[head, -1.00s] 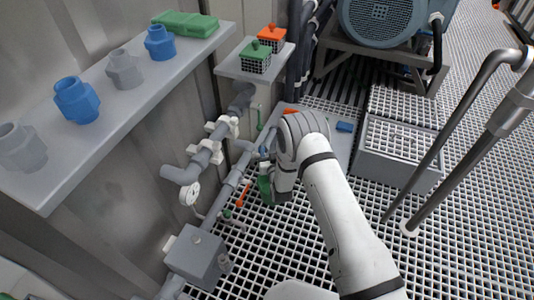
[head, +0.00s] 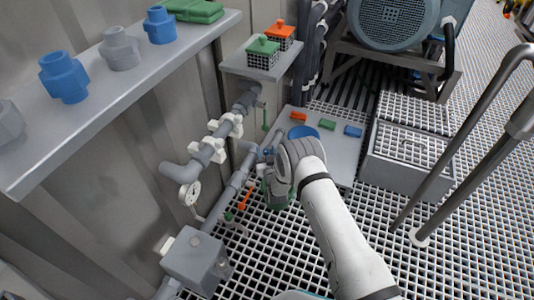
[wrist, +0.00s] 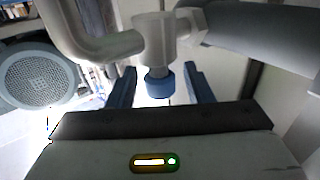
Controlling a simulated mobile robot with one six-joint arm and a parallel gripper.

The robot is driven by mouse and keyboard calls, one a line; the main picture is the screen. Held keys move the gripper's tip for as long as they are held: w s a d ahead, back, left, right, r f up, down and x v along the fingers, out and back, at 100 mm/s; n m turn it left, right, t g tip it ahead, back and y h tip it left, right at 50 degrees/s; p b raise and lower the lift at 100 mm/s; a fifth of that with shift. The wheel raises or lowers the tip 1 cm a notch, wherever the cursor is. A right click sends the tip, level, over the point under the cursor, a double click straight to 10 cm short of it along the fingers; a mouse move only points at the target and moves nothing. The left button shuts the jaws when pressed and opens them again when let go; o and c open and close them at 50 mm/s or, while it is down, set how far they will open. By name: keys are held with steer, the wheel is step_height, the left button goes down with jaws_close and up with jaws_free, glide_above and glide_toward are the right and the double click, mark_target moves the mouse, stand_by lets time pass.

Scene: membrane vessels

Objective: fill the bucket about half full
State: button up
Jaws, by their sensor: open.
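A blue round vessel (head: 303,132), which looks like the bucket, stands on the grey plate beyond my arm. My wrist hides its lower part, and I cannot see what is in it. My gripper (head: 272,168) is beside the pipework at the wall, its fingertips mostly hidden in the head view. In the wrist view my gripper (wrist: 160,74) is open, its two blue-grey fingers apart. A white pipe fitting with a blue collar (wrist: 160,83) shows between the fingers; I cannot tell whether they touch it. A small blue part (head: 267,152) shows on the pipe near my gripper.
Orange, green and blue blocks (head: 327,124) lie on the grey plate (head: 342,147). A grey box (head: 410,155) and metal railing (head: 470,120) stand at right. Open grating lies in front.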

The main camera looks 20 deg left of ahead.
steer(key=c, duration=0.9)
steer(key=shift+c, duration=0.2)
steer(key=shift+y, duration=0.3)
steer(key=shift+w+d+f+n+g+y+b, duration=0.1)
steer(key=shift+n+g+y+b, duration=0.65)
steer(key=shift+n+g+y, duration=0.25)
steer(key=n+g+y+b, duration=0.3)
steer(key=g, duration=0.1)
steer(key=shift+f+n+y, duration=0.1)
steer(key=shift+n+y, duration=0.2)
steer(key=n+g+y+b, duration=0.1)
steer(key=n+g+b, duration=0.1)
steer(key=g, duration=0.1)
steer(key=shift+n+g+y, duration=0.3)
steer(key=shift+g+y, duration=0.1)
steer(key=shift+r+n+g+y+b, duration=0.15)
steer(key=shift+n+g+y+b, duration=0.15)
steer(key=shift+n+g, duration=0.65)
steer(key=shift+r+n+g+y+b, duration=0.15)
steer(key=shift+n+g+b, duration=0.35)
steer(key=shift+g, duration=0.85)
